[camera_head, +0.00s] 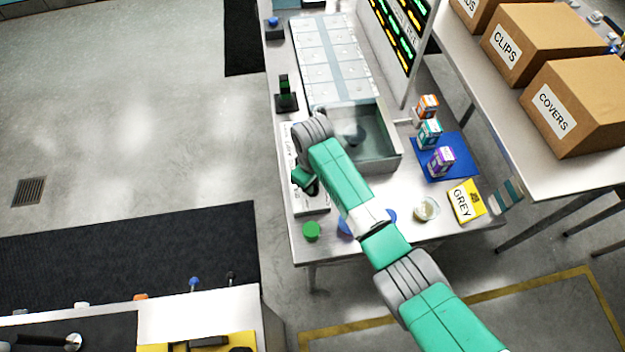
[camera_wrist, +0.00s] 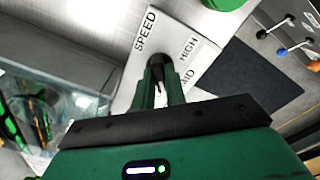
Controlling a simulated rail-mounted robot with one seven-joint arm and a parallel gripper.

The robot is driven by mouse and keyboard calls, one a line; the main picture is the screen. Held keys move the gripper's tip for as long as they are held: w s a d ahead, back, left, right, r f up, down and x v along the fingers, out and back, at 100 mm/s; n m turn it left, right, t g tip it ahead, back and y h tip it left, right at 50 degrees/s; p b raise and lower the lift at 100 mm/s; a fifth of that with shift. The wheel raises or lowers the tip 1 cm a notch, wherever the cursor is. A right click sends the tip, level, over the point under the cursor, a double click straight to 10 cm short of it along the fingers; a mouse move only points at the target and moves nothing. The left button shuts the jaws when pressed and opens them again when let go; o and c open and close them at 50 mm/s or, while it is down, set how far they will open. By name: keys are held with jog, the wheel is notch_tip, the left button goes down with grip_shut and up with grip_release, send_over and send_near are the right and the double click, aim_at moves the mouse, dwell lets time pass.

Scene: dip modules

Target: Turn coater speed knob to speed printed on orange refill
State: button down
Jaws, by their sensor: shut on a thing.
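The orange refill (camera_head: 428,106) is a small orange-and-white box at the right of the bench in the head view. Its print is too small to read. The white speed panel (camera_head: 318,208) lies along the bench's left edge, partly hidden by my arm. In the wrist view the panel (camera_wrist: 185,28) shows SPEED, HIGH and a partly covered word ending in "ID". The black knob (camera_wrist: 158,61) sits on the panel between my fingertips. My gripper (camera_wrist: 160,75) is shut on it. The knob's pointer setting is unclear.
The grey open coater basin (camera_head: 385,163) stands beside my arm. A green round thing (camera_head: 312,231), a cup (camera_head: 427,209) and a yellow GREY box (camera_head: 466,201) are near the front.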

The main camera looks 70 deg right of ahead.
jog(key=n+p, duration=0.2)
jog(key=n, duration=0.3)
jog(key=shift+r+n+p, duration=0.15)
jog(key=shift+n+p, duration=0.15)
jog(key=shift+p, duration=0.1)
jog(key=n+p, duration=0.1)
jog(key=n, duration=0.4)
jog(key=shift+p, duration=0.35)
jog(key=n+p, duration=0.1)
jog(key=n, duration=0.4)
jog(key=shift+n, duration=0.4)
jog(key=n, duration=0.5)
jog(key=shift+n+p, duration=0.3)
jog(key=shift+n, duration=0.1)
jog(key=c, duration=1.4)
grip_release()
jog(key=shift+c, duration=0.2)
